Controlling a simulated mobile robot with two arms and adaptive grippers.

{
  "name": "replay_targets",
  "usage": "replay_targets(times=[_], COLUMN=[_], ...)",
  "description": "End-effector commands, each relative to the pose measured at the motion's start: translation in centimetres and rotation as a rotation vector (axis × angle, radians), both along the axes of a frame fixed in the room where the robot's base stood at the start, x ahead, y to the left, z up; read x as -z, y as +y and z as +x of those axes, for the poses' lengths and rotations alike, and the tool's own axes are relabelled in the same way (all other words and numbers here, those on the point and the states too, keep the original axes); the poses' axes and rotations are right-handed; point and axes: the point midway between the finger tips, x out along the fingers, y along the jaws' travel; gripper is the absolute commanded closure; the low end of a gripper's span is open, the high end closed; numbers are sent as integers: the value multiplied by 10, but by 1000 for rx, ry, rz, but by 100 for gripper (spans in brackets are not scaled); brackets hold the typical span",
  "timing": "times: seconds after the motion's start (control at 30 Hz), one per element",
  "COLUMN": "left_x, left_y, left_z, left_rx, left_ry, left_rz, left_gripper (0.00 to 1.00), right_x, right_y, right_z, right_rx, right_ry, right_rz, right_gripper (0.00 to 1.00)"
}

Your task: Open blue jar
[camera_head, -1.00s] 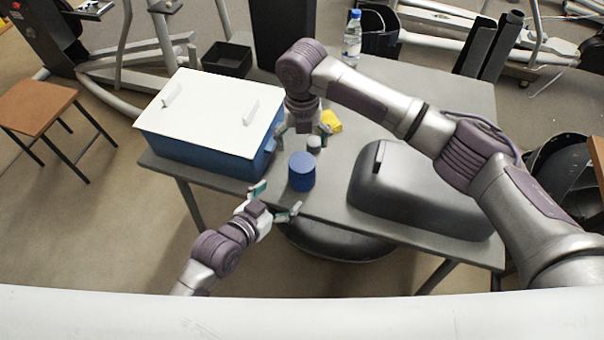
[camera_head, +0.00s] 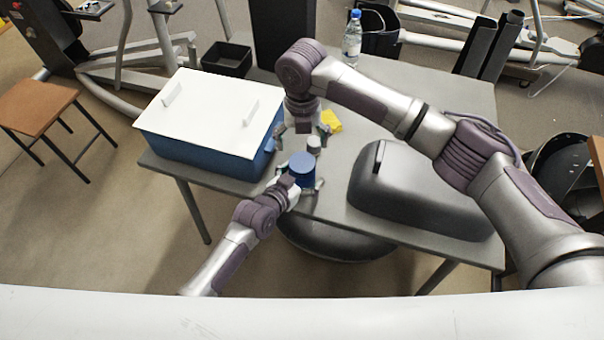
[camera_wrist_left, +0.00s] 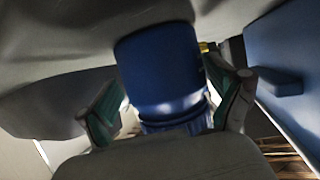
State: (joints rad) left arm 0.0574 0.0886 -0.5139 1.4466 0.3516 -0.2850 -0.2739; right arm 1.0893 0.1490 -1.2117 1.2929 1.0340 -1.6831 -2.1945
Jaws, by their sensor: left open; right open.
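The blue jar (camera_head: 301,166) stands upright near the front edge of the grey table, right of the blue box. My left gripper (camera_head: 299,184) is open at the near side of the jar. In the left wrist view the jar (camera_wrist_left: 160,65) sits between the two spread green-padded fingers; whether they touch it cannot be told. My right gripper (camera_head: 303,130) is open and points down just behind the jar, with nothing in it.
A blue box (camera_head: 205,157) with a white lid (camera_head: 205,110) stands close on the left. A small grey item (camera_head: 314,142) and a yellow block (camera_head: 331,121) lie behind the jar. A dark rounded case (camera_head: 420,200) is on the right. A bottle (camera_head: 352,40) stands at the back.

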Motion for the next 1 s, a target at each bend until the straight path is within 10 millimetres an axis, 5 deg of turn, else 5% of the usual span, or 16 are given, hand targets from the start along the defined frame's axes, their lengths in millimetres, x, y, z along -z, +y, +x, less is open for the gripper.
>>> replay_targets(times=[0.07, 0.6, 0.77, 1.0], left_x=[0, 0, 0, 1], left_y=[0, 0, 0, 0], left_z=[0, -1, -1, -1], left_rx=[0, 0, 0, 1], left_ry=[0, 1, 1, 2], left_rz=[0, 1, 1, 1], left_gripper=[12, 100, 100, 100], right_x=[0, 0, 0, -2], right_y=[0, 0, 2, 5], right_z=[0, 0, 0, 0], right_rx=[0, 4, 118, 657], right_ry=[0, 0, -1, -7], right_rz=[0, 0, 2, 9], right_gripper=[10, 10, 10, 10])
